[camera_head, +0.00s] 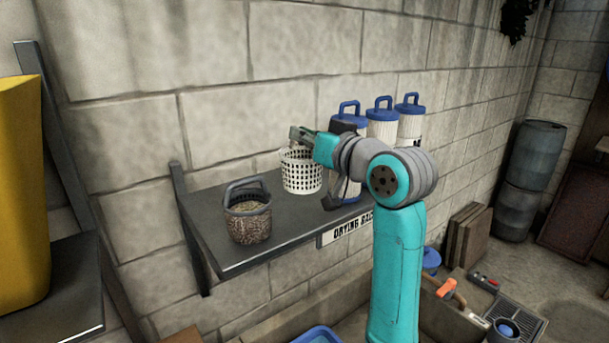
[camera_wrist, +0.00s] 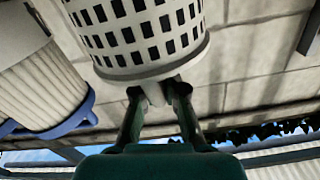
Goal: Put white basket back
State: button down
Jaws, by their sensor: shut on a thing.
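The white basket (camera_head: 302,172) is upright at the dark shelf (camera_head: 222,232), against the wall side. I cannot tell whether its bottom touches the shelf. My gripper (camera_head: 297,140) is at its upper rim, coming from the right. In the wrist view my gripper (camera_wrist: 158,92) has its two fingers closed on a small white tab at the rim of the white basket (camera_wrist: 140,35), whose wall has rows of square holes. The far side of the basket is hidden.
A grey basket (camera_head: 248,222) of brownish bits stands left on the shelf. White filter cartridges (camera_head: 382,131) with blue caps stand to the right, partly behind my arm. A DRYING sign (camera_head: 347,229) hangs on the shelf's front. Bare shelf shows between the baskets.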

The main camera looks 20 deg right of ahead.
aim_at(305, 165)
jog(key=shift+f, duration=3.1)
jog(key=shift+f, duration=0.1)
jog(key=c, duration=1.2)
grip_release()
jog(key=shift+c, duration=0.2)
jog(key=shift+s, duration=0.15)
jog(key=v, duration=1.1)
jog(key=shift+s, duration=0.3)
jog(key=shift+d, duration=0.15)
